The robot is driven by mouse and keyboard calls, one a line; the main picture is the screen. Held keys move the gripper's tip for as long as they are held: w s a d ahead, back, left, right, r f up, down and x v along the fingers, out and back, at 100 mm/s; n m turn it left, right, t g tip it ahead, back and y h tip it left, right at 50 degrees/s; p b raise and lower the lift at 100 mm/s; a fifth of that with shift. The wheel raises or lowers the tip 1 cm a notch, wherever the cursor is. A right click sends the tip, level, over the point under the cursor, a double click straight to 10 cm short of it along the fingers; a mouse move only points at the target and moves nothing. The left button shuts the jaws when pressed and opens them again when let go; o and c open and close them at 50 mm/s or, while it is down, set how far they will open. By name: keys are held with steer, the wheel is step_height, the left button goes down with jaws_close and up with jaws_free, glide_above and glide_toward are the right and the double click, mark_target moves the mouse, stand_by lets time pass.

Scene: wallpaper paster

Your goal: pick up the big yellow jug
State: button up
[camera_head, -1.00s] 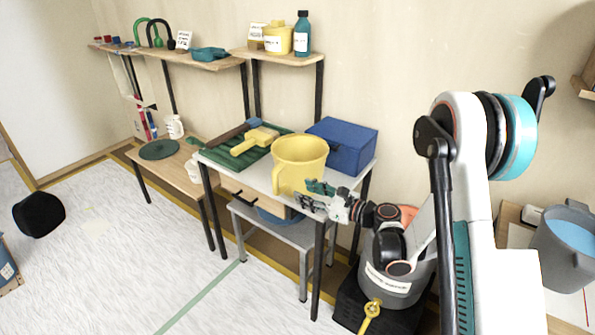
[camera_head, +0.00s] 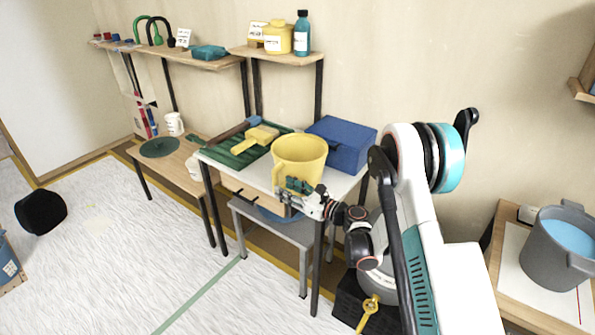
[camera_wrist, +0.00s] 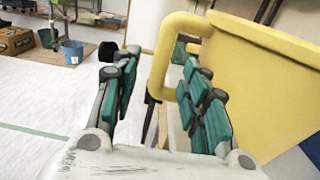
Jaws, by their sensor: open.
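The big yellow jug (camera_head: 300,158) stands upright on the white-topped table in the head view. In the wrist view the jug (camera_wrist: 265,75) fills the right side, with its yellow handle (camera_wrist: 158,60) towards the middle. My gripper (camera_head: 287,186) is at the front of the jug, low beside its handle side. In the wrist view my gripper (camera_wrist: 155,88) is open, its teal-padded fingers apart. The handle's upright bar shows between the two fingers, beyond or level with the right one. I cannot tell whether a finger touches it.
A blue box (camera_head: 342,146) stands right behind the jug. A lower grey stool (camera_head: 270,223) stands under the table. A grey bucket (camera_head: 562,250) stands far right.

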mark_target(275, 181)
steer(key=shift+r+b+x, duration=0.15)
steer(key=shift+b+x, duration=0.45)
steer(key=shift+x, duration=0.75)
steer(key=shift+r+b+x, duration=0.1)
steer(key=shift+b+x, duration=0.5)
steer(key=shift+x, duration=0.8)
jaws_close()
